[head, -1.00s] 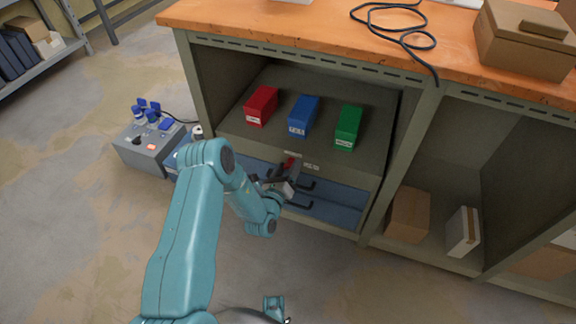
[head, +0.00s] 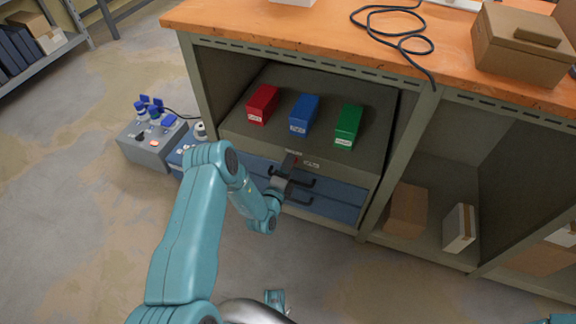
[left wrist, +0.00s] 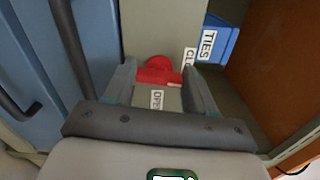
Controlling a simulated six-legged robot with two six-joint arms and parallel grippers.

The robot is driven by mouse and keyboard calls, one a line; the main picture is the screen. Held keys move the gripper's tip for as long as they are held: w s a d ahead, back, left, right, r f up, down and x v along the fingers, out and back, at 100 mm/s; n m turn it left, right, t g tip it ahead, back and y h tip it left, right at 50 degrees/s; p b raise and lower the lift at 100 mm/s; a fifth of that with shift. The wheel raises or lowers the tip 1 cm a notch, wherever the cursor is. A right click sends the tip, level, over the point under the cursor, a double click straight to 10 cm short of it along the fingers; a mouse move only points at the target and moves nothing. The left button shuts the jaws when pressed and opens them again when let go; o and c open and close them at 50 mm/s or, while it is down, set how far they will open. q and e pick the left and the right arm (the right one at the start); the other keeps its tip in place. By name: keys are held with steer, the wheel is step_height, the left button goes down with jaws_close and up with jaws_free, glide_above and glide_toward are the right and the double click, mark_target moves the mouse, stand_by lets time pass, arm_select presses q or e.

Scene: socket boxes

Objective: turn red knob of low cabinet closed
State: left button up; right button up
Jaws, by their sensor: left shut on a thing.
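The low cabinet (head: 252,141) has a grey front strip with a red knob (left wrist: 158,71), above blue drawers with dark handles. My left gripper (head: 291,162) is at this strip in the head view and covers most of the knob. In the left wrist view my left gripper (left wrist: 160,80) has one finger on each side of the knob and is shut on it. An "OPEN" label (left wrist: 157,99) shows between the fingers. A second label starting "CL" (left wrist: 189,57) is partly hidden behind a finger. My right gripper is not in view.
Red (head: 262,104), blue (head: 303,115) and green (head: 348,127) boxes stand on the shelf above the knob. Drawer handles (head: 301,199) stick out just below my gripper. A grey control box (head: 150,148) is on the floor at left. The floor in front is mostly clear.

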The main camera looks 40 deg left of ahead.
arm_select(q)
steer(key=shift+s+d+f+n, duration=0.1)
steer(key=shift+f+n, duration=0.05)
steer(key=shift+n, duration=0.35)
stand_by(0.3)
steer(key=o, duration=1)
steer(key=shift+o, duration=0.2)
steer(key=p+v, duration=0.4)
steer(key=v, duration=1.2)
steer(key=shift+s, duration=0.15)
